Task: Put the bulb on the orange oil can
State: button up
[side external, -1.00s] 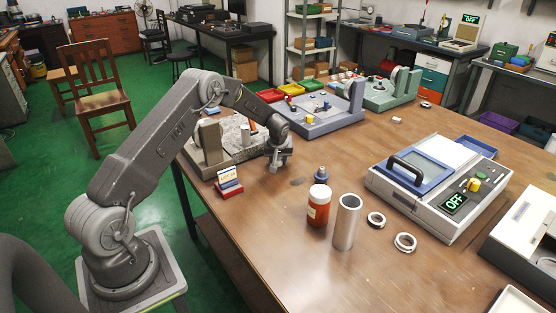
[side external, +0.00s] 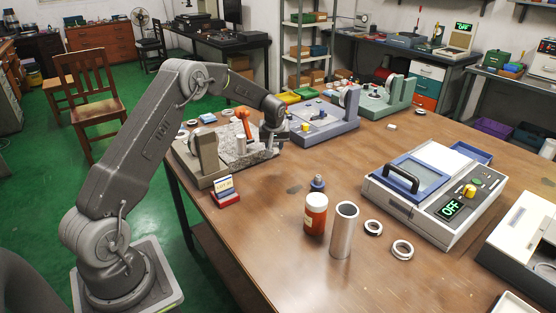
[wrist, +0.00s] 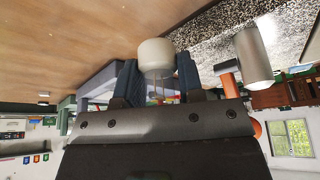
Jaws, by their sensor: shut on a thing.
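My gripper (wrist: 157,85) is shut on the bulb (wrist: 156,53), a white rounded piece with a clear, narrower part between the fingers. In the side external view my gripper (side external: 273,139) is above the table near the right edge of the speckled stone plate; the bulb cannot be made out there. The orange thing (side external: 244,118) on the far side of the stone plate appears to be the oil can. It is left of my gripper and apart from it. In the wrist view its orange parts (wrist: 257,129) show right of the fingers, partly hidden by my gripper and a grey cylinder.
The grey cylinder (wrist: 253,55) stands on the stone plate (side external: 262,153). A small stand with a card (side external: 225,189) is at the table's near left edge. An orange jar with white lid (side external: 316,213), a metal tube (side external: 343,230) and rings (side external: 402,250) stand nearer. The mid-table is mostly clear.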

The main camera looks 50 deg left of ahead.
jog(key=s+d+r+m+t+h, duration=0.1)
jog(key=s+d+r+m, duration=0.35)
jog(key=d+r, duration=0.35)
jog(key=s+d+r+m+t+h, duration=0.1)
jog(key=s+d+r+m, duration=0.2)
jog(key=s+d+r, duration=0.5)
send_over(321, 195)
jog(key=s, duration=0.1)
notch_tip(321, 195, down, 10)
jog(key=shift+d+r, duration=0.1)
jog(key=shift+d, duration=0.05)
jog(key=shift+s+f, duration=0.1)
jog(key=shift+f, duration=1.85)
jog(key=shift+f, duration=0.1)
jog(key=o, duration=0.9)
